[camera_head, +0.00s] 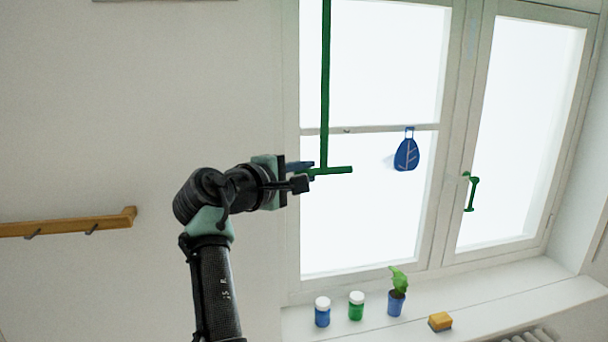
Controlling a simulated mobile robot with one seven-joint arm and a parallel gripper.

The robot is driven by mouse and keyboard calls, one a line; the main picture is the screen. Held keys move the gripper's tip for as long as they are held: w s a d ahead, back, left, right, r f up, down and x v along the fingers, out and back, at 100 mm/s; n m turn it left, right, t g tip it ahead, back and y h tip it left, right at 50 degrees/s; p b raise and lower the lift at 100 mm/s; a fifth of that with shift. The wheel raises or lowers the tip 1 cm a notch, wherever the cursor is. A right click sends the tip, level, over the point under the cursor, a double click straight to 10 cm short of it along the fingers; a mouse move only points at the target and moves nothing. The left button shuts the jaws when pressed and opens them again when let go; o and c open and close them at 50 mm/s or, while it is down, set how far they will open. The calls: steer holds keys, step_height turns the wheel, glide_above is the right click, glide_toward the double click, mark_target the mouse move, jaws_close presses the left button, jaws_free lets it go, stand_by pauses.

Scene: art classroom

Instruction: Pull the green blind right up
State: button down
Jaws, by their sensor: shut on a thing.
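A green pull cord or rod (325,90) hangs down in front of the left window pane from above the picture. It ends in a green crossbar handle (335,170). My gripper (306,175) comes from the left and is shut on the left end of this handle. The right end of the handle sticks out free. The green blind itself is not in view; the panes look uncovered.
A green window handle (472,192) is farther right. The sill (500,298) holds a blue jar (322,316), a green jar (356,310), a potted plant (396,300) and a sponge (440,321). A wooden hook rail (80,225) is at left.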

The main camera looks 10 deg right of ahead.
steer(key=shift+r, duration=0.5)
steer(key=c, duration=1.1)
jaws_free()
steer(key=shift+c, duration=0.2)
steer(key=o, duration=0.3)
steer(key=shift+w+f, duration=0.1)
steer(key=shift+o, duration=0.2)
steer(key=shift+a+f, duration=0.1)
steer(key=shift+s+a+f+b, duration=0.1)
steer(key=shift+s+a+b, duration=0.35)
steer(key=shift+s+b, duration=0.15)
steer(key=b+v, duration=0.6)
steer(key=v, duration=0.5)
steer(key=shift+s+r, duration=0.25)
steer(key=shift+r, duration=0.05)
